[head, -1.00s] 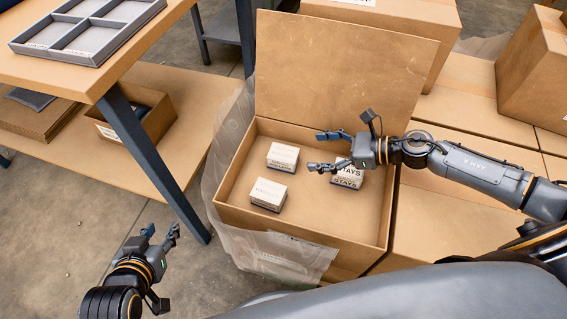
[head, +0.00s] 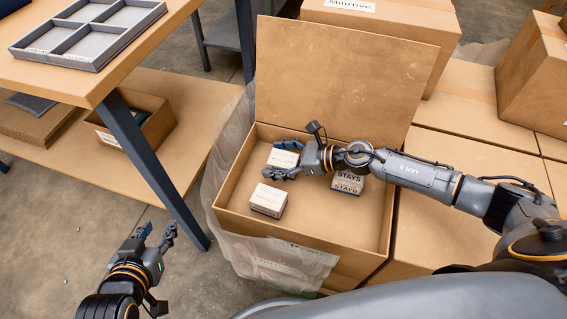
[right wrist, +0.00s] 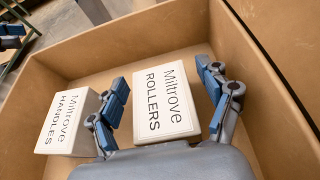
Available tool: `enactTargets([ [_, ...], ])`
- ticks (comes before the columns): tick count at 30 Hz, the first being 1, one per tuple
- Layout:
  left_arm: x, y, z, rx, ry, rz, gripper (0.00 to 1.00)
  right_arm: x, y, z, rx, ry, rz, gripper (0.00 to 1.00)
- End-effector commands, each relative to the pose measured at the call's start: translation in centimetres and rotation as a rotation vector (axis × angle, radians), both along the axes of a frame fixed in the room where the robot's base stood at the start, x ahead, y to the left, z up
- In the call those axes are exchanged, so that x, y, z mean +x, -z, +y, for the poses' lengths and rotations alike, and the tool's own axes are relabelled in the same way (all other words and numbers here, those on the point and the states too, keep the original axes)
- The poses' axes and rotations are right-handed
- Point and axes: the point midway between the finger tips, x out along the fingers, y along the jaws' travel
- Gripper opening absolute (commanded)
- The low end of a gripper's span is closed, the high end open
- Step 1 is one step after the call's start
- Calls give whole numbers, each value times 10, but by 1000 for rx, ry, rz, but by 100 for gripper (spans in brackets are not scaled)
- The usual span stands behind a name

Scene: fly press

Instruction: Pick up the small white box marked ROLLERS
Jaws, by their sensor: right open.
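The small white ROLLERS box (head: 284,158) sits in the open cardboard carton (head: 325,235), with its label up. In the right wrist view the ROLLERS box (right wrist: 166,100) lies between the two blue-tipped fingers of my right gripper (right wrist: 164,88). That gripper (head: 272,160) is open, one finger on each side of the box; a gap shows on the left, and contact on the right cannot be told. My left gripper (head: 157,231) is open and empty over the floor, left of the carton.
The white HANDLES box (head: 268,200) stands nearer the front; it also shows left in the wrist view (right wrist: 70,118). The STAYS box (head: 347,184) is right of my right gripper. The carton's raised lid (head: 340,75) stands behind. A table with a grey divided tray (head: 88,30) is at left.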

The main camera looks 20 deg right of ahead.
Motion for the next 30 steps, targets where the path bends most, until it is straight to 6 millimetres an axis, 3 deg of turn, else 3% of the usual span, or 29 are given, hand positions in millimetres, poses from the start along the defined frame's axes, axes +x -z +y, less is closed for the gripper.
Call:
enactTargets([
  [4,4,-4,-2,-7,2,-28,40,9,5,11,0,2,-1,78],
  [11,5,-5,-2,-8,2,-34,40,9,7,13,-1,1,0,78],
  [21,4,-4,-2,-7,1,-32,40,9,6,12,0,1,0,15],
  [30,4,-4,-2,-7,1,-31,40,9,6,12,0,2,-1,14],
])
